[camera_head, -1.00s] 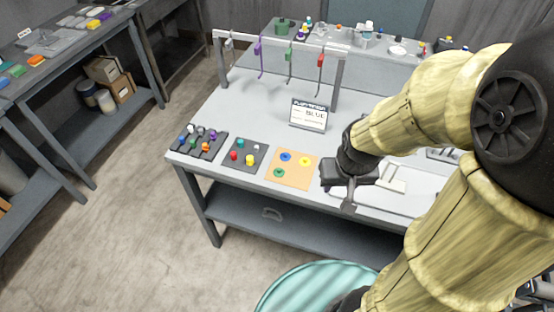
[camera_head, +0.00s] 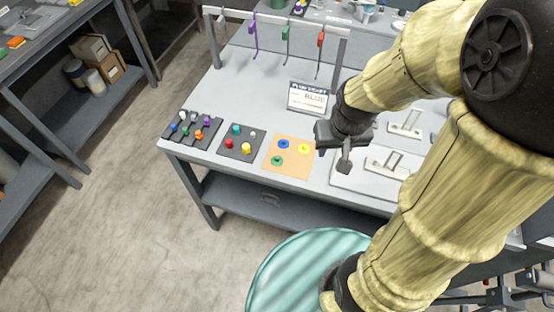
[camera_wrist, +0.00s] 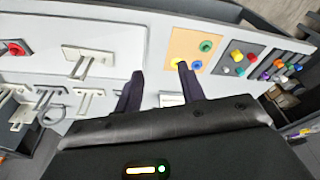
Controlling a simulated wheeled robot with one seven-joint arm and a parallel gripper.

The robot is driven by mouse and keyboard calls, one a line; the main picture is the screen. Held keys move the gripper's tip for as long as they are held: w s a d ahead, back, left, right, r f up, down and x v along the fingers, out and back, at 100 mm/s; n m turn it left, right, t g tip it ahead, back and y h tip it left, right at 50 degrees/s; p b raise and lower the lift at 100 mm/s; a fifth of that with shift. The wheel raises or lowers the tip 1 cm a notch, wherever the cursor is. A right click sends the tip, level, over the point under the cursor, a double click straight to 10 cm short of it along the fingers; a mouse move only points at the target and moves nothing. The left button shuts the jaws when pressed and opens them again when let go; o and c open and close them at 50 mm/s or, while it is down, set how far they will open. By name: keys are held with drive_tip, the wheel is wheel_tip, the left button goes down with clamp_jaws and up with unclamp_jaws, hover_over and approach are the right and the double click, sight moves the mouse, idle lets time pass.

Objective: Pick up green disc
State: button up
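The green disc (camera_head: 277,160) lies flat on the tan board (camera_head: 290,170) near the table's front edge, at the board's lower left. A blue disc (camera_head: 284,144) and a yellow disc (camera_head: 304,148) lie on the same board. In the wrist view the green disc (camera_wrist: 206,46) is at the board's far corner, beyond my fingers. My gripper (camera_wrist: 160,80) is open with nothing between its fingers. In the head view my gripper (camera_head: 332,152) hangs above the table, just right of the board and apart from the disc. In the wrist view one finger partly covers the yellow disc.
Left of the board are a dark tray (camera_head: 241,151) with several coloured pegs and a rack (camera_head: 190,128) with more pieces. A "BLUE" sign (camera_head: 308,98) and a hook frame (camera_head: 212,45) stand behind. White handled plates (camera_head: 385,165) lie right. A teal round top (camera_head: 290,265) stands in front.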

drive_tip(key=w+a+f+n+g+b, duration=0.1)
drive_tip(key=w+a+n, duration=0.1)
drive_tip(key=w+a, duration=0.5)
drive_tip(key=n+g, duration=0.1)
drive_tip(key=n, duration=0.2)
hover_over(278, 156)
drive_tip(key=f, duration=0.1)
drive_tip(key=shift+b, duration=0.4)
wheel_tip(278, 156, down, 11)
drive_tip(key=shift+d+f+p, duration=0.15)
drive_tip(key=shift+p, duration=0.9)
drive_tip(key=shift+s+f, duration=0.15)
drive_tip(key=shift+f, duration=0.3)
drive_tip(key=shift+f, duration=0.1)
